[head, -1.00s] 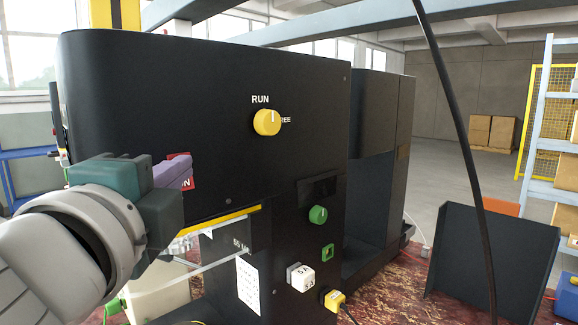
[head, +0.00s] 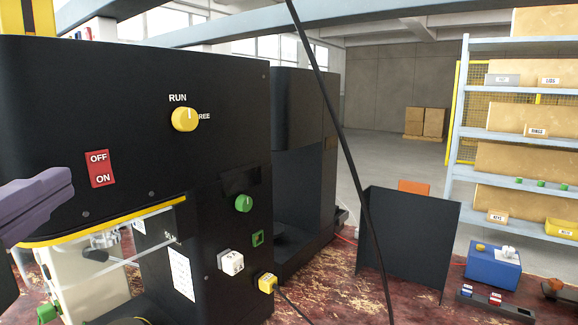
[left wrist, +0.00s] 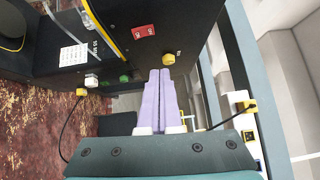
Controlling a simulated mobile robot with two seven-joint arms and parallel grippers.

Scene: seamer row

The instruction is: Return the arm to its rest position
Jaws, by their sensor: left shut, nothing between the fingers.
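My left gripper (head: 70,182) shows at the left edge of the head view, its purple fingers in front of the black seamer's face. In the left wrist view its two purple fingers (left wrist: 160,98) lie together, with nothing between them. The fingertips are left of the red OFF/ON switch (head: 100,168) in the head view and appear clear of it. The black seamer (head: 130,90) carries a yellow knob (head: 185,119) by the word RUN, a green knob (head: 243,203) and a white button block (head: 230,262). My right gripper is not in view.
A second black machine (head: 300,110) stands behind. A black panel (head: 408,235) stands on the red, shaving-strewn table (head: 340,290). A blue box (head: 493,268) sits at the right, below a shelf (head: 520,120) with cartons. A black cable (head: 340,140) hangs across the view.

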